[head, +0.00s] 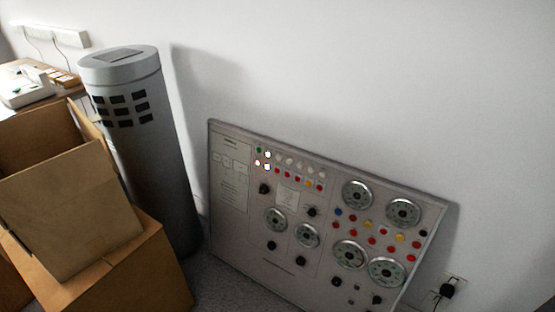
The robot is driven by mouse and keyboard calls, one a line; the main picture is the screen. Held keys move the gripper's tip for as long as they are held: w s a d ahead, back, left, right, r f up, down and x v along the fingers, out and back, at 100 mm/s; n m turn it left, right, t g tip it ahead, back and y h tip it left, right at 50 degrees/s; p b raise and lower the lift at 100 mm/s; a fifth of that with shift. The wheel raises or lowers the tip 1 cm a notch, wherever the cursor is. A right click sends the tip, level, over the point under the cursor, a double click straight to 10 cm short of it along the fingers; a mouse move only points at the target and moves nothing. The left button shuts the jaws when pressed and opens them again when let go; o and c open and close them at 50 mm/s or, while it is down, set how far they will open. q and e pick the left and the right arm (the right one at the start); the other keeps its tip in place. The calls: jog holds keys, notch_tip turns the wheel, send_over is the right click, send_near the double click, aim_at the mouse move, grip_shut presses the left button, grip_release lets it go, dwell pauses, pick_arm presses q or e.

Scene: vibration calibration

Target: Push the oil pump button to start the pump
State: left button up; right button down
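A light grey control panel (238,232) leans against the white wall, low in the middle and right of the head view, and looks tilted in the picture. It carries several round dials, black knobs and small coloured buttons. A green button (258,150) sits at its upper left, beside a bright white one (268,154). More red, yellow and white buttons run to the right of these. Another group of red, blue, yellow and black buttons lies among the right-hand dials. The labels are too small to read, so I cannot tell which button is the oil pump's. Neither gripper shows.
Open cardboard boxes (70,205) stand at the left. A tall grey cylinder (150,150) stands between them and the panel. A desk with a white device (25,88) is at the far left. A wall socket with a black plug (447,290) is at lower right.

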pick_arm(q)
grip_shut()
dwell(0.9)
